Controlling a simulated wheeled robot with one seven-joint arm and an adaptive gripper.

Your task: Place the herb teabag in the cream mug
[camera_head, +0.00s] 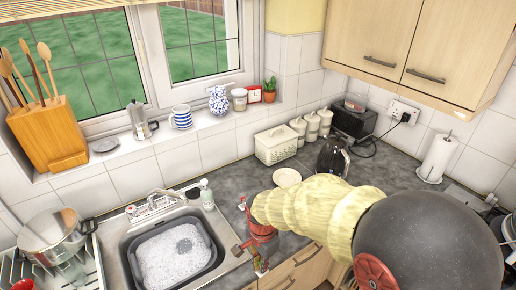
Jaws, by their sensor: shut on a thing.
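My gripper (254,256) is red and reaches down over the counter just right of the sink. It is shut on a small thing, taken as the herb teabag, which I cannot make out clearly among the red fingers. A pale cup (239,99) stands on the windowsill between a blue-and-white jar and a red clock; I cannot tell for sure whether it is the cream mug. The gripper is well below and in front of that cup in the picture, apart from it. My yellow and grey arm hides part of the counter on the right.
The sink (128,262) holds a basin of suds (175,258). A soap bottle (206,195) stands behind it. A cream dish (287,177), a white basket (276,145), several canisters (312,126) and a dark kettle (333,157) stand on the counter. Some bare counter (235,178) lies behind the gripper.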

